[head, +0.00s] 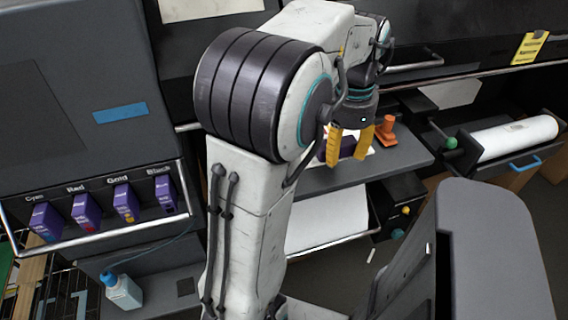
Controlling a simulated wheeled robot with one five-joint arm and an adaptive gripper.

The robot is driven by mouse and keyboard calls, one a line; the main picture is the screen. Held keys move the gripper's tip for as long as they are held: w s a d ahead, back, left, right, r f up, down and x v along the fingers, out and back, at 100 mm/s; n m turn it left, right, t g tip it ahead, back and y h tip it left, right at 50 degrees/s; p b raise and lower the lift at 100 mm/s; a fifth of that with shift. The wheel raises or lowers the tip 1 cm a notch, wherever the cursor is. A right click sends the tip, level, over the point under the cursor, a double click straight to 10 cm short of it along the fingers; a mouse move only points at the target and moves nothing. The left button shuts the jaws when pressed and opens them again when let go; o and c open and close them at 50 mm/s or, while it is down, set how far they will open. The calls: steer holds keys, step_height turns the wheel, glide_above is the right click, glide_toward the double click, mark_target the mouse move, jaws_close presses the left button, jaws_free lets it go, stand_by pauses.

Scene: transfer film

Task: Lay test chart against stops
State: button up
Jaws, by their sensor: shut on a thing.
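My gripper (350,150) has two yellow fingers and points down over a grey shelf (405,152) right of the picture's middle. It is shut on what looks like the test chart (347,146), of which a dark purple area shows between the fingers. White edges show around that area, partly hidden by the fingers and my arm. I cannot tell whether it touches the shelf. An orange piece (386,130) with an upright knob stands on the shelf just right of the fingers. I cannot make out the stops clearly.
A white roll (515,138) lies in a holder at the right. A white sheet (327,220) hangs below the shelf. Purple cartridges (127,202) sit in a labelled rack at the left, above a small bottle (122,290) with a blue cap. A metal rail (440,66) runs behind.

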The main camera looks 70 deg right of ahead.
steer(key=shift+w+a+f, duration=0.1)
steer(key=shift+w+a, duration=0.3)
steer(key=shift+a, duration=0.05)
steer(key=w+f+p, duration=0.1)
steer(key=w+f, duration=0.1)
steer(key=w, duration=0.1)
steer(key=w+f+p, duration=0.1)
steer(key=w+f, duration=0.1)
steer(key=w, duration=0.2)
steer(key=w+f+p, duration=0.1)
steer(key=w+f, duration=0.1)
steer(key=w, duration=0.2)
steer(key=shift+a+f, duration=0.35)
steer(key=shift+f+p, duration=0.7)
steer(key=shift+f, duration=1.35)
steer(key=shift+f, duration=0.1)
steer(key=o, duration=1.1)
steer(key=shift+o, duration=0.2)
step_height(320, 180, up, 12)
